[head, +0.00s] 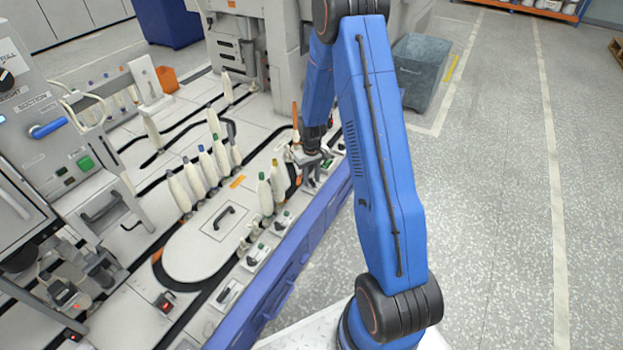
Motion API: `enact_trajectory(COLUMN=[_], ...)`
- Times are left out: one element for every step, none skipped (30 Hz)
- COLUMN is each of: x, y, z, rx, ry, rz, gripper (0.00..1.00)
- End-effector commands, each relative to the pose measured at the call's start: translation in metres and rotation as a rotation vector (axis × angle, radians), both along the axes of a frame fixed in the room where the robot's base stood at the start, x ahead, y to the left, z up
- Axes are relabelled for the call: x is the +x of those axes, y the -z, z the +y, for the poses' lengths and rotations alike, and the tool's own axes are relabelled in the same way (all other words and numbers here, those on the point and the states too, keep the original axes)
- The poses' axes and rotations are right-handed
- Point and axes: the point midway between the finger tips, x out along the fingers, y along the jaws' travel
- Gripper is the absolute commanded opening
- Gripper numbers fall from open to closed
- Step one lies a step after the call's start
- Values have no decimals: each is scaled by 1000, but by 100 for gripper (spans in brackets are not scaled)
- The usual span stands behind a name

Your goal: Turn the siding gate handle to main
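My gripper (307,158) is at the end of my blue arm, low over the front right edge of the white machine deck (195,255). It is small and partly hidden by its own wrist, so I cannot tell whether its fingers are open or shut. Small fittings with green parts (328,163) sit beside it on the deck edge. I cannot make out which fitting is the siding gate handle, and no "main" mark is readable. A blue lever handle (48,129) is on the grey panel at the far left.
Several white bobbins (200,168) with coloured tips stand along black curved tracks. Two bobbins (265,194) stand close to the left of my gripper. A hatch with a black handle (224,217) lies in the deck. A grey bin (419,72) stands behind; the right floor is clear.

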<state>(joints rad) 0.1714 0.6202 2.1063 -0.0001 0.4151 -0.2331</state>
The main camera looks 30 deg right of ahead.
Motion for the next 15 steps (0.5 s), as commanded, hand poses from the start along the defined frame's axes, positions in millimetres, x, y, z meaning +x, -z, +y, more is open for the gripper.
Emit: enact_trajectory(x=[0, 0, 0, 0, 0, 0, 0, 0, 0, 0, 0, 0, 0, 0, 0], y=[0, 0, 0, 0, 0, 0, 0, 0, 0, 0, 0, 0, 0, 0, 0], z=[0, 0, 0, 0, 0, 0, 0, 0, 0, 0, 0, 0, 0, 0, 0], rx=[0, 0, 0, 0, 0, 0, 0, 0, 0, 0, 0, 0, 0, 0, 0], ry=[0, 0, 0, 0, 0, 0, 0, 0, 0, 1, 3, 6, 10, 15, 24], rz=[0, 0, 0, 0, 0, 0, 0, 0, 0, 0, 0, 0, 0, 0, 0], gripper=[28, 21, 11, 4, 0, 0, 0, 0, 0, 0, 0, 0, 0, 0, 0])
